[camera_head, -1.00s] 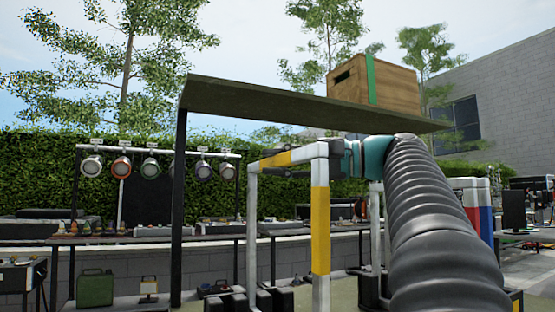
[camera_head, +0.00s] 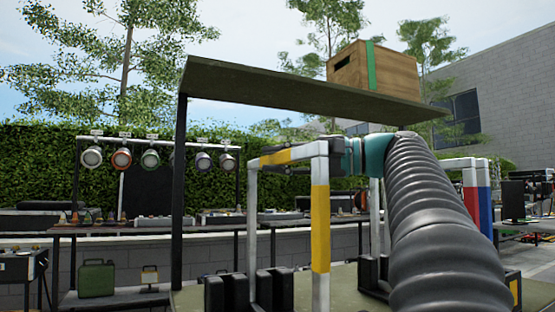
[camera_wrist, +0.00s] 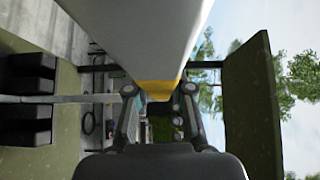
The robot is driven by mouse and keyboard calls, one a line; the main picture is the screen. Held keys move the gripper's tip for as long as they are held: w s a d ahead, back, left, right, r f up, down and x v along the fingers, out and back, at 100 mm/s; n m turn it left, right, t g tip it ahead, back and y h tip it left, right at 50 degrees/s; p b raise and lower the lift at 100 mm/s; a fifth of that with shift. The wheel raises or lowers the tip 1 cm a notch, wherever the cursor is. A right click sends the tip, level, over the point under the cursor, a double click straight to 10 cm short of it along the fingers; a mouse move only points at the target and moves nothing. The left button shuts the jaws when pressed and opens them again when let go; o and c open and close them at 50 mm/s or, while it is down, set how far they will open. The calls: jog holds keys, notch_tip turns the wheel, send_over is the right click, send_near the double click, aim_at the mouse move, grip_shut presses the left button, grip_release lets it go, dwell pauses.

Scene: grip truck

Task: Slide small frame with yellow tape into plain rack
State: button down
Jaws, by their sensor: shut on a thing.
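A small white frame (camera_head: 320,270) with yellow tape (camera_head: 320,215) stands upright in the head view, under the high shelf. My gripper (camera_wrist: 160,92) is shut on its top bar (camera_wrist: 150,40), which also carries yellow tape; in the head view my gripper reaches it from the right. Black slotted blocks of a rack show on the low deck, some on the left (camera_head: 275,287) and others on the right (camera_head: 373,275). The frame's uprights come down close to these blocks. I cannot tell whether they sit in the slots, as the lower ends are hidden or cut off.
A dark flat shelf (camera_head: 270,88) hangs close above my gripper, held by a black post (camera_head: 178,200). A wooden box (camera_head: 385,75) with a green strap stands on it. A white, red and blue column (camera_head: 478,195) is behind my arm at right.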

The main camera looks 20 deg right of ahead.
jog(key=shift+f, duration=0.2)
dwell(0.4)
jog(key=c, duration=0.9)
grip_release()
jog(key=shift+c, duration=0.2)
jog(key=shift+d, duration=0.1)
jog(key=v, duration=1.1)
jog(key=shift+s+d, duration=0.3)
